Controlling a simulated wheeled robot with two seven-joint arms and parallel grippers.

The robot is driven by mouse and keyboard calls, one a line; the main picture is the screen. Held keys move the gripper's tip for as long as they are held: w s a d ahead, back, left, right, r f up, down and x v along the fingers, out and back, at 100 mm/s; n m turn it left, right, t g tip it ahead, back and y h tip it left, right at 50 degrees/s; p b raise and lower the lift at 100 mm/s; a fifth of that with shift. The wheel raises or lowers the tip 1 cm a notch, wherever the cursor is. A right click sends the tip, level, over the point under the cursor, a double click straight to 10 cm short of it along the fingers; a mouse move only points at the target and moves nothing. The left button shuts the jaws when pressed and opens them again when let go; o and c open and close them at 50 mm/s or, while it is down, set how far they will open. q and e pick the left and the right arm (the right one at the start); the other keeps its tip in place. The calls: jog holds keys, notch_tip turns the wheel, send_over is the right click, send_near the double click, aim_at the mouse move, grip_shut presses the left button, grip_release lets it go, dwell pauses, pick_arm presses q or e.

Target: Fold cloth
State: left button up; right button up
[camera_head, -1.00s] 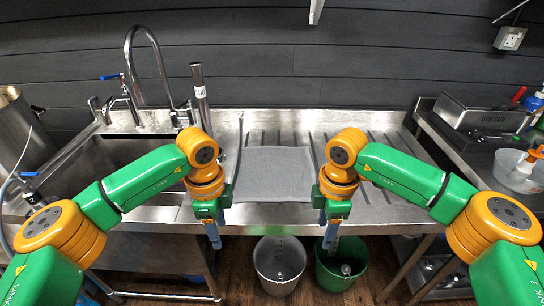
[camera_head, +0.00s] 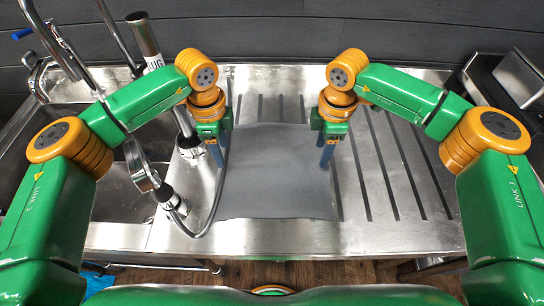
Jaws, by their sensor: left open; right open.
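The grey cloth (camera_head: 277,180) lies flat and spread out on the metal drainboard, roughly square, in the middle of the head view. My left gripper (camera_head: 218,158) points down at the cloth's upper left edge. My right gripper (camera_head: 325,160) points down at the cloth's upper right edge. Both are open, with nothing seen between their fingers. I cannot tell whether the fingertips touch the cloth or the board.
The ribbed steel drainboard (camera_head: 395,190) has free room right of the cloth. A sink (camera_head: 115,180) is on the left, with a tap hose (camera_head: 203,222) curving close to the cloth's left edge. A dark wall (camera_head: 270,35) stands behind.

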aim_at(226, 168)
pick_arm(q)
notch_tip(226, 168, down, 4)
jog(key=shift+s+f, duration=0.1)
jog(key=shift+f, duration=0.05)
pick_arm(e)
notch_tip(226, 168, down, 4)
jog(key=shift+s+f, duration=0.1)
jog(key=shift+f, duration=0.05)
pick_arm(q)
jog(key=shift+w+f, duration=0.25)
jog(key=shift+f, duration=0.1)
pick_arm(e)
jog(key=shift+w+f, duration=0.25)
jog(key=shift+f, duration=0.1)
pick_arm(q)
jog(key=shift+s+r, duration=0.1)
jog(key=shift+s, duration=0.05)
pick_arm(e)
jog(key=shift+s+r, duration=0.1)
jog(key=shift+s, duration=0.05)
